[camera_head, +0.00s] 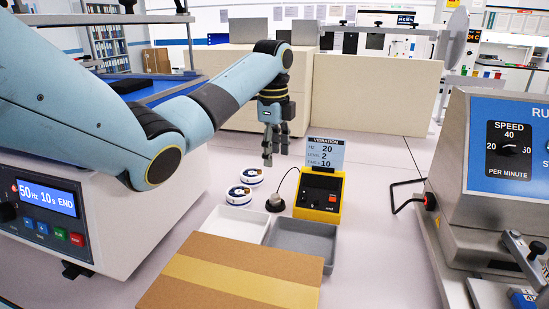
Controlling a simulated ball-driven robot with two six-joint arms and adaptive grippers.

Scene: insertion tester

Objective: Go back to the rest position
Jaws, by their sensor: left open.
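My left arm comes in from the left, and its gripper (273,150) hangs pointing down above the middle of the table, just behind two small round white pieces. The gripper is open, and I see nothing between its fingers. It is to the left of a yellow and black device (322,197) and appears apart from it. My right gripper is not in view.
A grey machine with a speed dial (508,150) stands at the right, and a machine with a blue display (47,199) at the left. A cardboard box (235,275), a white tray (238,224) and a grey tray (302,243) fill the front middle. Beige boxes (375,95) stand behind.

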